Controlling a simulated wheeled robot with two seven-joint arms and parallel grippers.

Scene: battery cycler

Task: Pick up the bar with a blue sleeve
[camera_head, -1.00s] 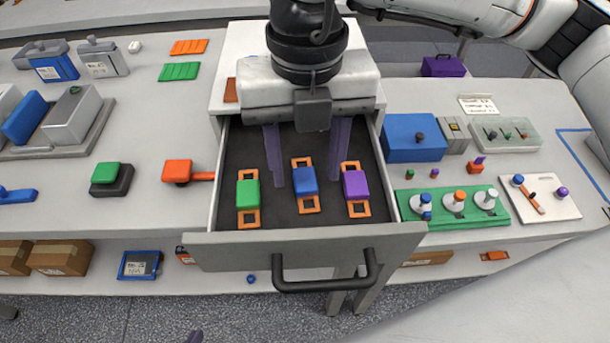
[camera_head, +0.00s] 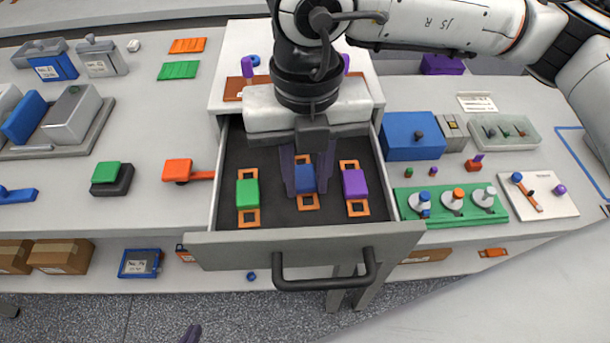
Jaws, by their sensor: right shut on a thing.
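The bar with a blue sleeve (camera_head: 305,180) lies in the middle of the open drawer, its orange ends showing above and below the sleeve. My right gripper (camera_head: 306,188) reaches down into the drawer from above. Its two purple translucent fingers are shut on the blue sleeve, one on each side. The bar still appears to lie on the dark drawer floor. A small dark purple tip, apparently of my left gripper (camera_head: 191,334), shows at the bottom edge; its jaws cannot be made out.
In the drawer (camera_head: 310,247), a green-sleeved bar (camera_head: 247,194) lies to the left and a purple-sleeved bar (camera_head: 355,184) close to the right. The drawer walls and front surround them. A blue box (camera_head: 412,138) and a green tray (camera_head: 486,215) stand to the right.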

